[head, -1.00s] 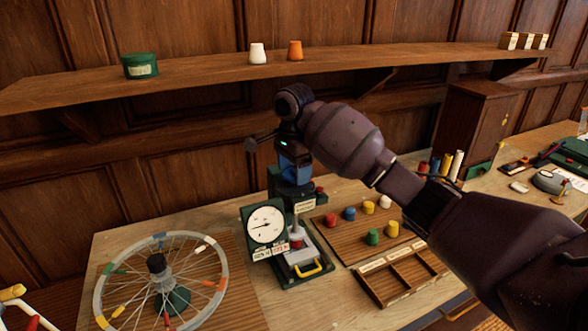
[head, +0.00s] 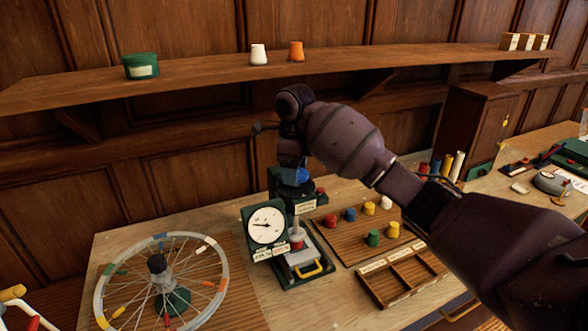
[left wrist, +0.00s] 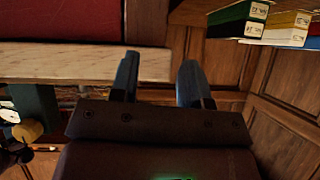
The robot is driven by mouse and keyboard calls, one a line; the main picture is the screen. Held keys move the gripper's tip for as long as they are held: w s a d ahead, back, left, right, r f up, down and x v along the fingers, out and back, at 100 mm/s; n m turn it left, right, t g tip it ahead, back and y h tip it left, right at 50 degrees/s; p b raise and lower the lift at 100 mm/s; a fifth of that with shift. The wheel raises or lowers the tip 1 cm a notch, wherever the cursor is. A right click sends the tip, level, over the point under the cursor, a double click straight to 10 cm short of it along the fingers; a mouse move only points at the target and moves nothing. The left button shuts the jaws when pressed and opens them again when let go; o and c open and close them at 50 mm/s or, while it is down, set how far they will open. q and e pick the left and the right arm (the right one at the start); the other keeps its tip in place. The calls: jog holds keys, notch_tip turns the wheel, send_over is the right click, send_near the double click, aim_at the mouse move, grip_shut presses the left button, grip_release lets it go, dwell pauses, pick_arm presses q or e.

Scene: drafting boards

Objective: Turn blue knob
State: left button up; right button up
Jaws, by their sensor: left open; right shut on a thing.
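The blue knob (head: 297,174) sits on top of a dark green press-like device with a round white dial (head: 266,225) at its front left. My right gripper (head: 293,165) reaches down onto the knob from above and is shut on it, hiding much of it. A grey plunger with a red part (head: 296,240) stands under the knob, above a tray with a yellow handle (head: 308,270). My left gripper (left wrist: 158,80) shows in the left wrist view, open and empty, its fingers apart.
A spoked wheel (head: 101,287) lies left of the device. A wooden board (head: 352,232) with several coloured pegs and a compartment tray (head: 376,292) are on the right. A shelf (head: 205,80) runs behind, above my right gripper.

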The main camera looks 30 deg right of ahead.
jog(key=shift+d+m, duration=0.1)
jog(key=shift+m, duration=0.7)
jog(key=o, duration=0.9)
jog(key=shift+o, duration=0.2)
